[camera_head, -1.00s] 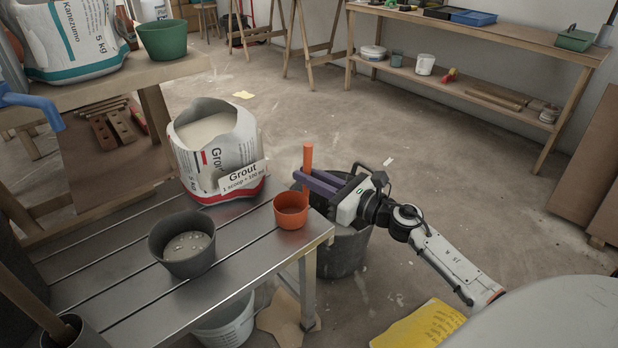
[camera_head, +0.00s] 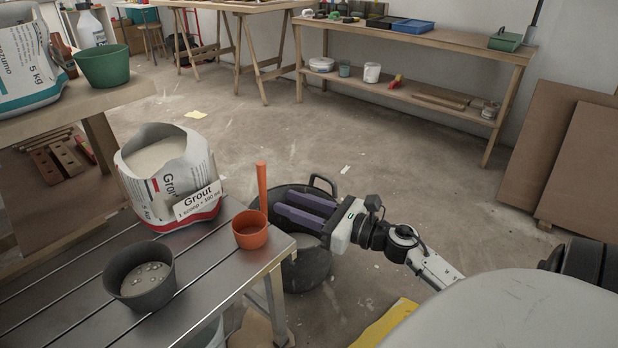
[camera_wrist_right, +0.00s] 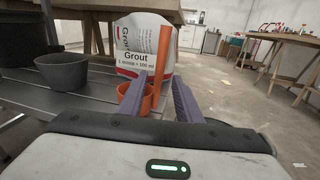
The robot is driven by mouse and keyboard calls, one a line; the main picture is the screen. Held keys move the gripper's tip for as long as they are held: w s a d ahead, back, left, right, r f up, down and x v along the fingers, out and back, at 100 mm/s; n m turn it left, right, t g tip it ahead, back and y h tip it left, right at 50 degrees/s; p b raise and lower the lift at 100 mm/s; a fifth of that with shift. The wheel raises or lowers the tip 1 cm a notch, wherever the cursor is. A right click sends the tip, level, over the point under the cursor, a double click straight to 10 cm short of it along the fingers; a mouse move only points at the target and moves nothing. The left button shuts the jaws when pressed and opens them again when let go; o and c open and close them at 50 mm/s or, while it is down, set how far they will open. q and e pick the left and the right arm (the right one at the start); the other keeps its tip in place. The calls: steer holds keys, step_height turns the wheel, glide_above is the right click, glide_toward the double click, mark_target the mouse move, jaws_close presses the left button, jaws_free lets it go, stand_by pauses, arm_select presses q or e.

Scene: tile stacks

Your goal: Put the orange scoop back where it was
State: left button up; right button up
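The orange scoop (camera_head: 250,232) stands upright near the corner of the slatted metal bench (camera_head: 215,262), its handle pointing up. It also shows in the right wrist view (camera_wrist_right: 163,65), beyond my fingers. My right gripper (camera_head: 276,211) is open and empty, with its two purple fingers apart, to the right of the handle. A gap shows between fingertips and handle. In the right wrist view the fingers (camera_wrist_right: 158,90) are spread. The white grout bag (camera_head: 140,185), with a "Grout" label (camera_head: 197,201), stands open behind the scoop. My left gripper is not in view.
A dark grey bucket (camera_head: 140,280) with grey contents stands on the bench, left of the scoop. A black tub (camera_head: 308,270) stands on the floor below my right gripper. A green pot (camera_head: 103,66) sits on a wooden table at left. The floor behind is mostly clear.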

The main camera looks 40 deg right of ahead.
steer(key=shift+v, duration=2.2)
